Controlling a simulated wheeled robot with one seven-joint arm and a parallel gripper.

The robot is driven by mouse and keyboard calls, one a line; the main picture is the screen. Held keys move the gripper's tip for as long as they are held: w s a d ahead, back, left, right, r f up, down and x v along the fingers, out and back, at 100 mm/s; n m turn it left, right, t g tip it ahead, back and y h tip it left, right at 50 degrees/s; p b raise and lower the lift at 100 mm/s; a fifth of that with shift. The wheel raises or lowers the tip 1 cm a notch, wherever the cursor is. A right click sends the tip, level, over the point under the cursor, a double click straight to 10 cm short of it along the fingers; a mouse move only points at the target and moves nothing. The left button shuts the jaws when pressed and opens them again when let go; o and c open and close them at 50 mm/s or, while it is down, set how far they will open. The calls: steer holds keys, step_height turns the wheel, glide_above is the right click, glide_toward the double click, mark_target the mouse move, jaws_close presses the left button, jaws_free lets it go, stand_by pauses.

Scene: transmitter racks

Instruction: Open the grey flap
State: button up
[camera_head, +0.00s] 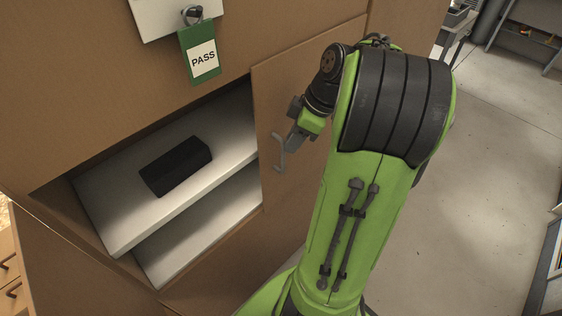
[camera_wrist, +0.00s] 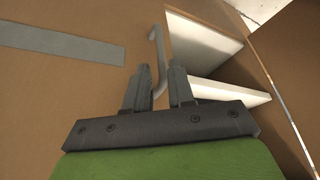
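A brown door panel (camera_head: 288,85) stands swung open at the right of a cabinet opening, and I see no panel that is plainly a grey flap. A grey bar handle (camera_head: 279,153) is on the door's face. It also shows in the wrist view (camera_wrist: 157,45), running down between my fingertips. My gripper (camera_wrist: 161,70) is open with a gap between its fingers, close to the handle. I cannot tell whether it touches. In the head view my gripper (camera_head: 292,132) is small and partly hidden by the wrist.
White shelves (camera_head: 130,218) lie inside the opening, with a black box (camera_head: 176,166) on the upper one. A green PASS tag (camera_head: 200,55) hangs from a pale panel (camera_head: 158,15) above. A grey strip (camera_wrist: 60,40) shows on a brown surface. Concrete floor (camera_head: 480,180) is clear at right.

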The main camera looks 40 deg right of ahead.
mark_target(283, 170)
steer(key=b+x, duration=0.2)
steer(key=x, duration=0.5)
steer(key=shift+r, duration=0.1)
steer(key=shift+c, duration=0.4)
jaws_close()
